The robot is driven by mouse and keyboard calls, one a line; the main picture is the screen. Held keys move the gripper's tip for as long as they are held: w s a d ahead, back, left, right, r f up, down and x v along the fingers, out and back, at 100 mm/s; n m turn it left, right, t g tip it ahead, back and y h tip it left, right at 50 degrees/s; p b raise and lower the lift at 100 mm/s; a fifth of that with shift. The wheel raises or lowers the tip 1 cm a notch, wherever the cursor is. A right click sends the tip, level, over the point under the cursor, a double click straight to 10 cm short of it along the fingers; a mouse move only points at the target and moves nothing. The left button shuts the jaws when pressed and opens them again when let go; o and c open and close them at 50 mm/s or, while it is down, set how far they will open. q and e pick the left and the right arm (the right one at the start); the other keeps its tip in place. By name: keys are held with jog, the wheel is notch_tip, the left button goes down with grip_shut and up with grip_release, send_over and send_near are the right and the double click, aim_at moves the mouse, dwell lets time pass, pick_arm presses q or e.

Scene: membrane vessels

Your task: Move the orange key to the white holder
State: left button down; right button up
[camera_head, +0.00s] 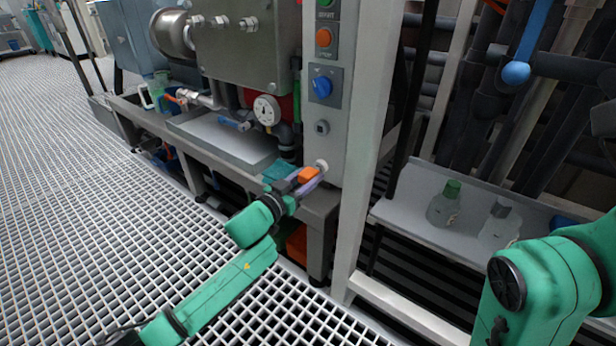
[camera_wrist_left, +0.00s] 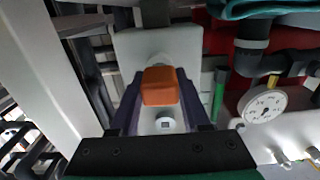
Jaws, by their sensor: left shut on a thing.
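The orange key (camera_head: 308,174) is a small orange block held between the fingers of my left gripper (camera_head: 306,181). In the left wrist view the key (camera_wrist_left: 160,86) sits between both fingertips (camera_wrist_left: 159,93). The white holder (camera_head: 321,165) looks like a small round white piece on the lower part of the grey panel. The key is close in front of it, and in the left wrist view the key partly covers it. I cannot tell whether they touch. My right arm shows at the lower right, but its gripper is out of view.
The panel (camera_head: 341,100) carries a blue knob (camera_head: 321,86), an orange button (camera_head: 323,38) and a square socket (camera_head: 321,127). A teal cloth (camera_head: 279,170) lies on the bench left of my gripper. Bottles (camera_head: 444,204) stand on a shelf at right, behind a white post (camera_head: 370,130).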

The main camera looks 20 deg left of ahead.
pick_arm(q)
jog(key=shift+w+d, duration=0.25)
jog(key=shift+w, duration=0.3)
jog(key=shift+c, duration=1.5)
grip_release()
